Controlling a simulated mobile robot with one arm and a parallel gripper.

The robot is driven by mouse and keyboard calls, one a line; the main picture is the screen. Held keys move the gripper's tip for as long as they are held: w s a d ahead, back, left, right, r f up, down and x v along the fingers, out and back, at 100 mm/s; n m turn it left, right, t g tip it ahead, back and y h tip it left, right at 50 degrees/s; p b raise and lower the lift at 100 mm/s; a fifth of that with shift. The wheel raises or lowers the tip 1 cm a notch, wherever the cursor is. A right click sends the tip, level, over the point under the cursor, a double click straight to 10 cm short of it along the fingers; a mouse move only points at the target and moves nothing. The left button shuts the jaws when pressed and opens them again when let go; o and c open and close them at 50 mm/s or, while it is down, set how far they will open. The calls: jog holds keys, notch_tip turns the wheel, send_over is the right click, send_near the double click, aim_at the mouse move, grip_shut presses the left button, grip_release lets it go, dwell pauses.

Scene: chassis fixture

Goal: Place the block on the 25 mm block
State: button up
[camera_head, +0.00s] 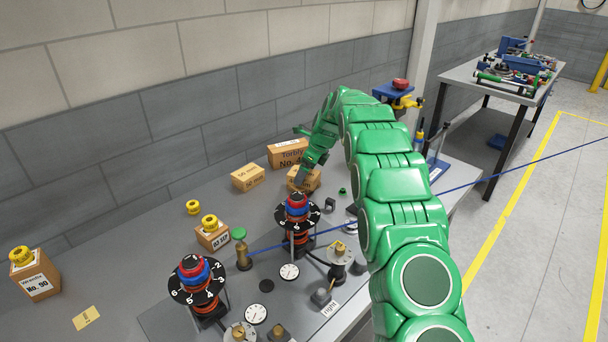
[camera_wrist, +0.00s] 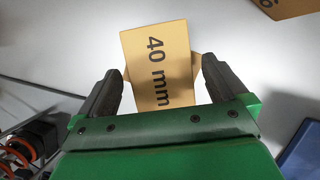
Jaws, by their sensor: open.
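A tan wooden block marked "40 mm" (camera_wrist: 158,50) lies between the fingers of my gripper (camera_wrist: 161,70) in the wrist view. The fingers are open, one on each side, with a gap to the block. Corners of another tan block (camera_wrist: 196,68) show from under it at both sides, turned at an angle to it; its label is hidden. In the head view my gripper (camera_head: 304,180) reaches down at these tan blocks (camera_head: 312,183) on the grey bench and partly covers them. I cannot read which block is the 25 mm one.
A larger labelled box (camera_head: 288,153) stands behind, and a small labelled block (camera_head: 248,178) to the left. Two dial fixtures (camera_head: 297,212) (camera_head: 197,280) stand in front. A blue stand (camera_head: 437,165) is at the right. The bench's left part has free room.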

jog(key=v, duration=1)
jog(key=s+d+r+n+h, duration=0.1)
jog(key=s+r+n, duration=0.2)
jog(key=s, duration=0.3)
jog(key=s+d+r+n, duration=0.2)
jog(key=s+r, duration=0.2)
jog(key=s, duration=0.3)
jog(key=s+d+n+g+h, duration=0.1)
jog(key=s+n, duration=0.5)
jog(key=s, duration=1.1)
jog(key=s+d+f+n+g+h, duration=0.1)
jog(key=s+d+n, duration=0.3)
jog(key=s, duration=1.3)
jog(key=s+d+f+n+g+h, duration=0.1)
jog(key=s+d+n, duration=0.2)
jog(key=s, duration=1.4)
jog(key=n, duration=0.4)
jog(key=shift+d+f+n+g, duration=0.2)
jog(key=shift+n+g, duration=0.1)
